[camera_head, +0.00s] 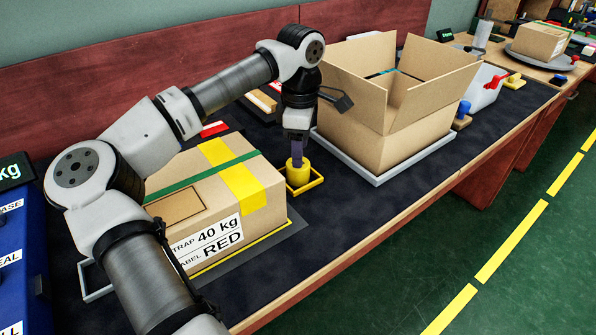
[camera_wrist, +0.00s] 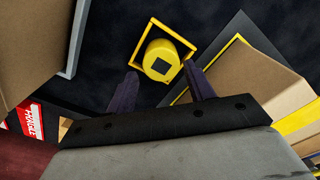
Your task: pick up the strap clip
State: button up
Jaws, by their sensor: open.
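A short yellow cylinder (camera_head: 297,174) with a dark square on its top stands in a small yellow-rimmed tray (camera_head: 318,182) between the two cartons; I take it for the strap clip. In the wrist view the yellow cylinder (camera_wrist: 160,52) sits just beyond and between my fingertips, with the tray's rim (camera_wrist: 184,43) around it. My gripper (camera_head: 297,161) points down over the cylinder, its dark purple fingers apart. In the wrist view the open gripper (camera_wrist: 161,70) has nothing between its fingers. I cannot tell whether the fingers touch the cylinder.
A closed carton (camera_head: 215,205) with green and yellow straps stands left of the tray. A large open carton (camera_head: 355,115) stands on a grey platform (camera_head: 375,178) to the right. A red item (camera_head: 213,128) lies behind. Dark bench top (camera_head: 335,220) is bare in front.

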aim_at(298, 171)
jog(key=shift+a+f, duration=0.2)
jog(key=shift+f, duration=2.55)
jog(key=shift+r, duration=0.1)
jog(key=c, duration=0.8)
